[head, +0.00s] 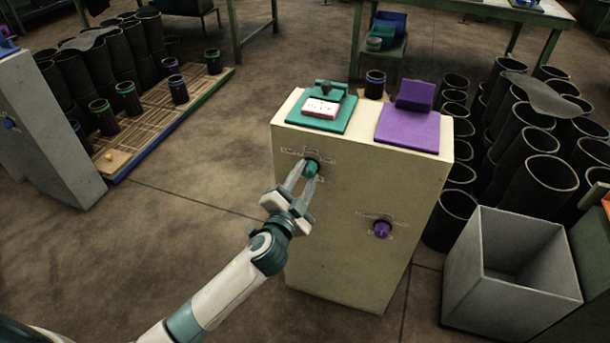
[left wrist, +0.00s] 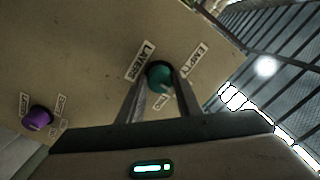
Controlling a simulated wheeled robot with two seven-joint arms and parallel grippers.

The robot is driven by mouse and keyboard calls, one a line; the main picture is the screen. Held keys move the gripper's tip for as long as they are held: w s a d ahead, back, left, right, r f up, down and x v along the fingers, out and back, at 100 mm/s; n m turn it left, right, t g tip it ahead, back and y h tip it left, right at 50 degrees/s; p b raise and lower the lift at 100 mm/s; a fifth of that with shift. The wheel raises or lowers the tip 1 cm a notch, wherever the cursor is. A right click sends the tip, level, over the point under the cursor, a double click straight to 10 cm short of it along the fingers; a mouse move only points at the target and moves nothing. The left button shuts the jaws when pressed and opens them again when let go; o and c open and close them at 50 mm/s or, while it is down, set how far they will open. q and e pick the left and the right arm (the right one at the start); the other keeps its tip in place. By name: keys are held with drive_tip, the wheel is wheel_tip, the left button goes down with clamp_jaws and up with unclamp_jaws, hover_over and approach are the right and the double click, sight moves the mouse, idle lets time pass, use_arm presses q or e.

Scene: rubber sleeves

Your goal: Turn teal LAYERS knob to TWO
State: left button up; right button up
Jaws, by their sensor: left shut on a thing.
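The teal LAYERS knob (head: 312,168) sits on the upper left of the beige cabinet's front face (head: 340,260). My left gripper (head: 308,174) reaches it from the front, with one finger on each side. In the left wrist view the teal knob (left wrist: 160,77) is between the two fingertips, which are shut on it. A LAYERS label and one that seems to read EMPTY flank the knob; a smaller label shows between the fingers, too small to read surely. The knob's pointer cannot be made out. My right gripper is not in view.
A purple knob (head: 382,230) is lower right on the same face. A teal stand (head: 322,112) and a purple stand (head: 408,127) are on the cabinet top. A grey open bin (head: 515,265) and several black sleeves stand at right.

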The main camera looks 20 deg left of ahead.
use_arm(q)
drive_tip(key=m+p, duration=0.2)
drive_tip(key=m, duration=0.1)
drive_tip(key=shift+r, duration=0.1)
drive_tip(key=shift+m+p, duration=0.35)
drive_tip(key=shift+m, duration=0.25)
drive_tip(key=shift+m+p, duration=0.95)
drive_tip(key=shift+m, duration=1.15)
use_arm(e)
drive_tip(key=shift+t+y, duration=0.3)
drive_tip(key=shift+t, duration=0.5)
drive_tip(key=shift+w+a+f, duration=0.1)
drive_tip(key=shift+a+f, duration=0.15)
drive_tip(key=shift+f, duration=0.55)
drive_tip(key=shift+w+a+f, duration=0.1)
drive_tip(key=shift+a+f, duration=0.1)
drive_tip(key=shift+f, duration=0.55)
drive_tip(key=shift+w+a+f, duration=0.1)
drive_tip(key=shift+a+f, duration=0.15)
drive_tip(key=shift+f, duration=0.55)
use_arm(q)
drive_tip(key=o, duration=1)
drive_tip(key=shift+o, duration=0.2)
drive_tip(key=shift+s, duration=0.15)
